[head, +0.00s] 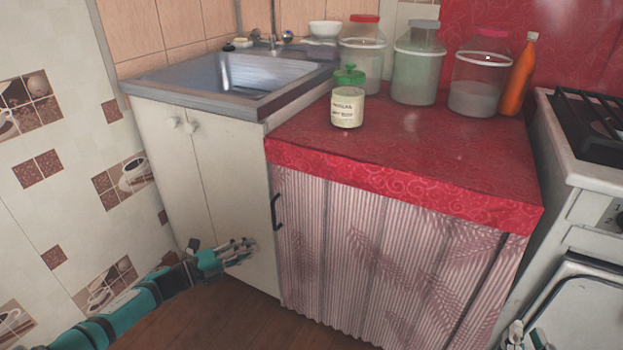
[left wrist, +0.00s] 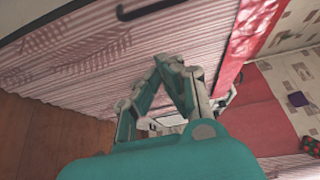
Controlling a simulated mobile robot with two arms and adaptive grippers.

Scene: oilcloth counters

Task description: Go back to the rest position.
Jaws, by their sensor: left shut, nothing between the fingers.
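My left gripper (head: 248,247) is low in front of the white sink cabinet, left of the striped curtain. It is shut and empty. In the left wrist view its fingers (left wrist: 174,64) come together in front of the pink striped curtain. A small part of what appears to be my right gripper (head: 515,336) shows at the lower right edge, in front of the stove. Most of it is cut off, and its fingers cannot be judged.
The sink cabinet (head: 233,208) and the curtain (head: 375,255) under the red counter (head: 425,150) stand close to my left gripper. Several jars and an orange bottle (head: 519,78) stand on the counter. A black handle (head: 277,212) sticks out. The stove (head: 590,175) is at right. Brown floor (head: 230,320) is clear.

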